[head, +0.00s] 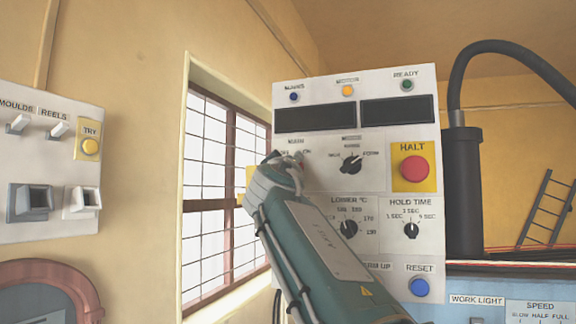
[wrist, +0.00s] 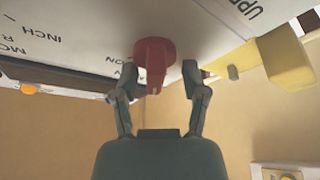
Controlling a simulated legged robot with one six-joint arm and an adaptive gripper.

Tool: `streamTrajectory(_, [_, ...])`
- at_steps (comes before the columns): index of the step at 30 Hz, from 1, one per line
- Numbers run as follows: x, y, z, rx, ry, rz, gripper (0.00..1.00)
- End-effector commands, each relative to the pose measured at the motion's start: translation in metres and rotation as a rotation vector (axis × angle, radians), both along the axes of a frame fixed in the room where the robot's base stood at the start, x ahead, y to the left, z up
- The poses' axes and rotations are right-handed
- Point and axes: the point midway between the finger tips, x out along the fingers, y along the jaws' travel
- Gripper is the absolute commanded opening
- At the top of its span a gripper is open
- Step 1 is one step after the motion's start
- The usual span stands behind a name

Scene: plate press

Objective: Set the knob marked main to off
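The knob marked MAIN is a red rotary knob (wrist: 155,58) on the white control panel. In the wrist view its narrow grip points down the picture, and an upside-down ON label lies to its left. My gripper (wrist: 160,75) is open, with one finger on each side of the knob and a gap visible at least on the right. In the head view my gripper (head: 285,170) is at the panel's left edge, just under the MAIN label. There my gripper and arm hide most of the knob, so its pointing direction is unclear.
A mode selector (head: 351,165) sits right of my gripper, with a red HALT button (head: 414,169) beyond it. The LOWER °C dial (head: 348,229) and HOLD TIME dial (head: 411,230) are below. A yellow block (wrist: 285,58) protrudes near my gripper in the wrist view.

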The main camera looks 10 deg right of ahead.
Motion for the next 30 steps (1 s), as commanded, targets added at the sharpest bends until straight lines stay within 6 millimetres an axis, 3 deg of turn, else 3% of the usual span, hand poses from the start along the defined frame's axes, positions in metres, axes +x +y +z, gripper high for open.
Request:
streamTrajectory(8, [-0.016,0.007,-0.005,0.000,0.001,0.001,0.53])
streamTrajectory(24, [-0.092,0.036,-0.032,-0.001,0.001,0.003,0.53])
streamTrajectory(30, [-0.106,0.040,-0.038,0.000,0.001,0.001,0.53])
